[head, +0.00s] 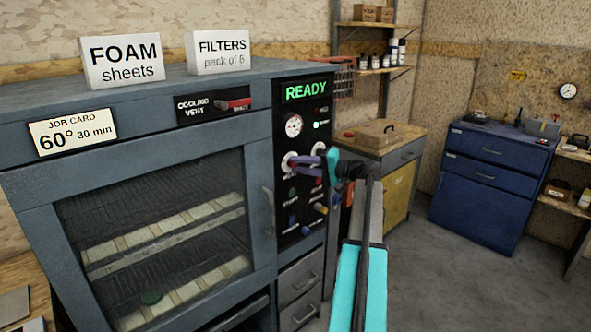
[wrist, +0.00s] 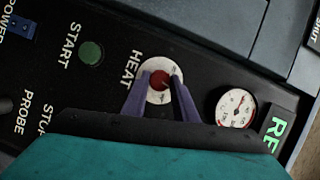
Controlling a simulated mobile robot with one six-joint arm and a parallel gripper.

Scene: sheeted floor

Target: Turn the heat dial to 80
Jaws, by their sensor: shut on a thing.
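The heat dial (wrist: 159,81) is a red knob on a white round scale plate, labelled HEAT, on a black control panel (wrist: 110,65). The two purple fingers of my gripper (wrist: 160,88) are on either side of the knob and shut on it. The scale numbers and pointer setting are too small to read. In the head view my gripper (head: 299,162) reaches the panel from the right, and its fingers partly cover the dial's white plate (head: 287,163).
A round gauge (head: 293,125) and a lit READY display (head: 306,91) are above the dial. A green START button (wrist: 91,54) is beside it in the wrist view. A job card (head: 73,131) reads 60°, 30 min. The cabinet door (head: 160,230) is closed.

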